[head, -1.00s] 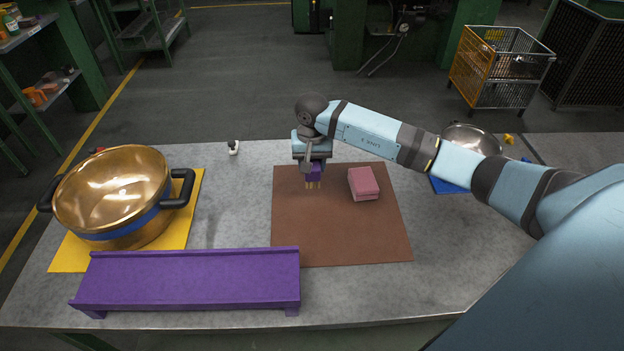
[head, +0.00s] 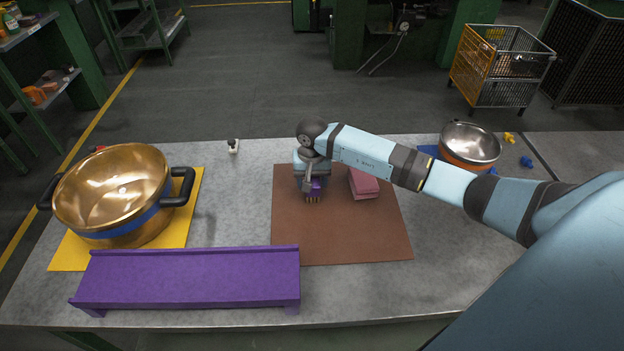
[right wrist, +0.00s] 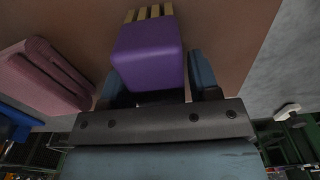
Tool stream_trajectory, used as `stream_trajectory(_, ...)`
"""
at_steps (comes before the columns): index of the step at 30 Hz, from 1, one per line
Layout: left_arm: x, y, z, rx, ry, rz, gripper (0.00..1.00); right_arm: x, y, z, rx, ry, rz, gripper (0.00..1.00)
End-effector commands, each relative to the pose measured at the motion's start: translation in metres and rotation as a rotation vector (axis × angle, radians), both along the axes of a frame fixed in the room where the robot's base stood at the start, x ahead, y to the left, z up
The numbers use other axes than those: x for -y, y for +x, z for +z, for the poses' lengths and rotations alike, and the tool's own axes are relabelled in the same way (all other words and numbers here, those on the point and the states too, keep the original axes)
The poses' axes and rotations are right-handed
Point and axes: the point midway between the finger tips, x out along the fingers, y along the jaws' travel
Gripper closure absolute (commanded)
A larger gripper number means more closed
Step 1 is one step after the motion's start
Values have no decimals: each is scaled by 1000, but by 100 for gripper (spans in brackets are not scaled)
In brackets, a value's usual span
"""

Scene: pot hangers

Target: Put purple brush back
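The purple brush (head: 316,187), with pale bristles pointing toward the brown mat (head: 340,235), is between the fingers of my right gripper (head: 311,182). In the right wrist view the purple body of the brush (right wrist: 148,52) sits between the two fingers, bristles facing away from the palm. My right gripper looks shut on it. The brush is over the mat, left of a pink sponge (head: 363,184) and apart from it. I cannot tell whether the bristles touch the mat. My left gripper is not in view.
A long purple stand (head: 190,280) lies along the front edge. A golden pot (head: 112,195) stands on a yellow mat (head: 70,256) at left. A small metal pot (head: 470,146) is at back right, near small blue and yellow pieces.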

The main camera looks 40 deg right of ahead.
Motion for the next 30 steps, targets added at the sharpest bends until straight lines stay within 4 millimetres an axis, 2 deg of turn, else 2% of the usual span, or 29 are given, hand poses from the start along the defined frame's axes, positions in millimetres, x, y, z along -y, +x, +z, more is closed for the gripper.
stream_trajectory(9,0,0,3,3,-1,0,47,0,0,1,1,1,0,32)
stream_trajectory(12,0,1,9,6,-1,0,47,-1,0,7,0,2,0,32)
stream_trajectory(14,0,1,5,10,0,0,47,1,1,13,3,-1,1,32)
stream_trajectory(24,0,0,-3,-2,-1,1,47,1,1,84,6,-2,1,32)
stream_trajectory(30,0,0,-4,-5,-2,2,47,0,1,114,2,0,0,32)
